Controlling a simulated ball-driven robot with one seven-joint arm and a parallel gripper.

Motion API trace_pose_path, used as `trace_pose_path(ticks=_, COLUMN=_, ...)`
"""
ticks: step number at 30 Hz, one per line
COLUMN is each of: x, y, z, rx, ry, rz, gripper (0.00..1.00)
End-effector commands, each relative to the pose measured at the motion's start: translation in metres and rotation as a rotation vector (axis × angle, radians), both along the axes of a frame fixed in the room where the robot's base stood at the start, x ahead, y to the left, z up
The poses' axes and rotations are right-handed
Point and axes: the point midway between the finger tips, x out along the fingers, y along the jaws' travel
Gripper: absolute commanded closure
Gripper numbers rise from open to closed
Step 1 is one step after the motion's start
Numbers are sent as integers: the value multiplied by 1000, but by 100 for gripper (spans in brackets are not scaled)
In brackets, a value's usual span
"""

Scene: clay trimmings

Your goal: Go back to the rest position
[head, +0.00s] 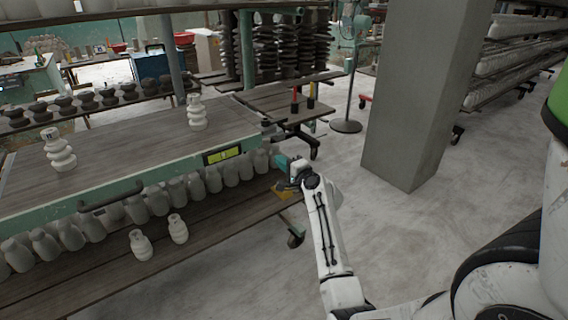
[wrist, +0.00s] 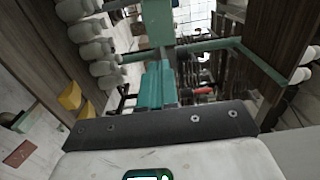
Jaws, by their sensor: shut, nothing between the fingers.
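My gripper (head: 281,161) has teal fingers and is at the right end of a wheeled shelf cart (head: 120,160), close to its corner post. In the wrist view the fingers of my gripper (wrist: 156,85) are together with nothing between them. My white arm reaches forward from the lower right of the head view. Whether the gripper touches the cart cannot be told.
White stacked-form pieces (head: 58,150) stand on the cart's top, with rows of bottles (head: 180,192) below. Something yellow (head: 281,190) lies at the lower shelf's end. A concrete pillar (head: 412,100) stands to the right. The floor (head: 400,230) between is clear.

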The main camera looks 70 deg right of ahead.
Motion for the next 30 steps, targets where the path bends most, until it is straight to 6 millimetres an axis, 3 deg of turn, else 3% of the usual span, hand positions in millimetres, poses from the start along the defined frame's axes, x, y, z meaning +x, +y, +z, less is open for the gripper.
trace_pose_path(ticks=13, x=-8, y=8, z=0, rx=-1, ry=3, rz=3, gripper=100)
trace_pose_path(ticks=17, x=7, y=37, z=-11, rx=-29, ry=87, rz=75, gripper=100)
trace_pose_path(ticks=20, x=25, y=86, z=-30, rx=-81, ry=227, rz=196, gripper=100)
trace_pose_path(ticks=24, x=38, y=176, z=-63, rx=-194, ry=479, rz=423, gripper=100)
trace_pose_path(ticks=27, x=33, y=242, z=-86, rx=-290, ry=662, rz=600, gripper=100)
trace_pose_path(ticks=30, x=12, y=305, z=-106, rx=-400, ry=850, rz=786, gripper=100)
